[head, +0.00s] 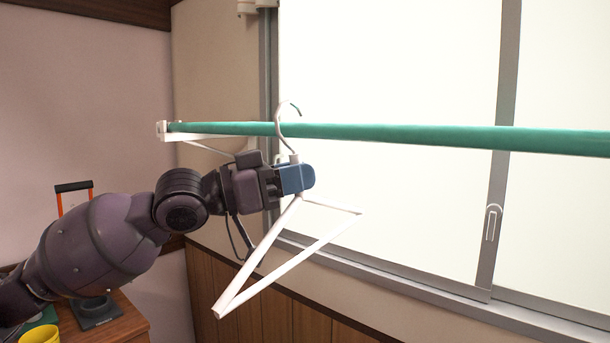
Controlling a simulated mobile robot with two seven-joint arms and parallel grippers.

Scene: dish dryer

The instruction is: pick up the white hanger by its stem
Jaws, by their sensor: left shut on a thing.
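The white hanger (268,255) has a triangular frame and a metal hook that curves around in front of and above the green rod (430,137). My left gripper (297,178) is shut on the hanger at its stem, just under the hook. The blue fingertips hide part of the stem and the top of the frame. The frame hangs below the gripper, tilted toward the lower left. I cannot tell whether the hook touches the rod. My right gripper is not in view.
A white bracket (162,131) holds the rod's left end at the wall. A window with a grey frame (505,130) stands behind the rod. A wooden cabinet (130,318) with a yellow cup (40,334) is at lower left. The space right of the hanger is clear.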

